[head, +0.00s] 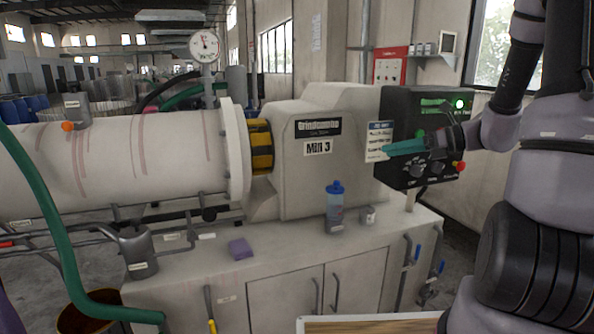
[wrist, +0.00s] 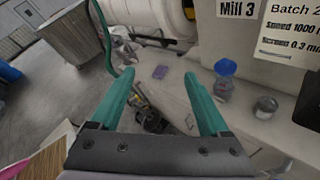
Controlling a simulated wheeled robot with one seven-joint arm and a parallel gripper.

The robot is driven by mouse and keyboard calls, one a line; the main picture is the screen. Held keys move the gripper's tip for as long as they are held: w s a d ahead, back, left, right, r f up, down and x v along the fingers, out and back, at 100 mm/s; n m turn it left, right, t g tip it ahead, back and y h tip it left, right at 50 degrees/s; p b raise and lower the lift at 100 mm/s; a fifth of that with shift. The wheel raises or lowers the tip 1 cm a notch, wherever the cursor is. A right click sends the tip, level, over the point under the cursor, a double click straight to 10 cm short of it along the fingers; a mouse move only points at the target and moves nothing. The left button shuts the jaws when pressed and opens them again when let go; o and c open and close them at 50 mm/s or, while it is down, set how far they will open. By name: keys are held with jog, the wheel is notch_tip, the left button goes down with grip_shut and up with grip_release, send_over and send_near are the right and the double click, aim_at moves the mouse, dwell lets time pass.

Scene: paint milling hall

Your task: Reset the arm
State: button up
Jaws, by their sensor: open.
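My gripper (head: 388,149) is raised in front of the black control box (head: 400,108) on the right of Mill 3. Its teal fingers point left in the head view, across the lower edge of the white batch card (head: 379,133). In the wrist view my gripper (wrist: 160,82) has its two teal fingers spread wide apart, with nothing between them but the cabinet and floor farther off. My dark and grey arm reaches in from the right side of the head view. I cannot tell whether the fingers touch the box or card.
A blue-capped bottle (head: 335,207), a small metal cup (head: 367,215) and a purple sponge-like block (head: 240,248) stand on the cabinet top (head: 290,245). The mill housing (head: 320,165) stands behind them. A green hose (head: 55,235) hangs at left. A wood-topped surface (head: 370,325) lies in front.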

jog(key=s+a+r+n+g+h, duration=0.1)
jog(key=s+a+r+n+h, duration=0.1)
jog(key=s+r+n+h, duration=0.4)
jog(key=s+a+r+n+g+h, duration=0.1)
jog(key=s+a+n+g+h, duration=0.1)
jog(key=s+n, duration=0.7)
jog(key=s+d+r+n+t+h, duration=0.3)
jog(key=r+n, duration=0.3)
jog(key=n, duration=0.2)
jog(key=shift+s+t, duration=0.25)
jog(key=shift+t, duration=0.45)
